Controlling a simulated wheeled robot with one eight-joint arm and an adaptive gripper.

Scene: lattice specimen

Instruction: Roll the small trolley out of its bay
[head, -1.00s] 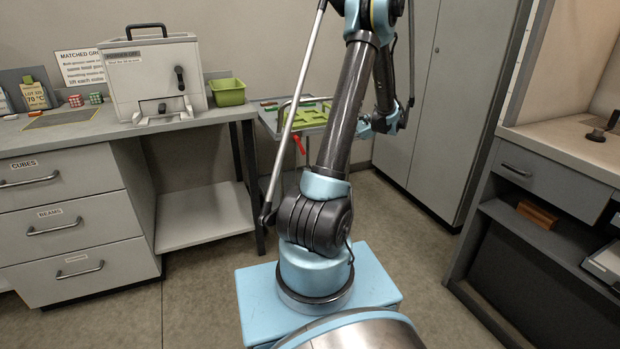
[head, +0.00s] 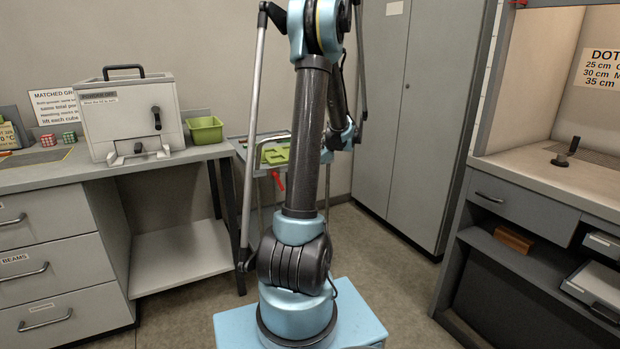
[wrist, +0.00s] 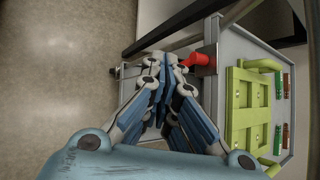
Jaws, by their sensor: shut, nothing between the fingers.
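The small trolley (head: 240,150) stands at the back between the grey bench and the tall cabinet, partly hidden behind my arm. It carries a green rack (head: 276,155) on its top. A red part (head: 278,181) shows below its near edge. In the wrist view the trolley's grey top (wrist: 233,50) lies at the right, with the green rack (wrist: 250,105) and the red part (wrist: 199,60) at its edge. My gripper (wrist: 165,66) is shut and empty, left of the red part, over the trolley's near end. Whether it touches the trolley's frame I cannot tell.
The bench (head: 200,153) with a white box device (head: 131,118) and a green bin (head: 205,129) borders the trolley on the left. The tall cabinet (head: 412,110) stands on the right. Open floor (head: 385,265) lies in front. A fume-hood-like bench (head: 545,183) stands farther right.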

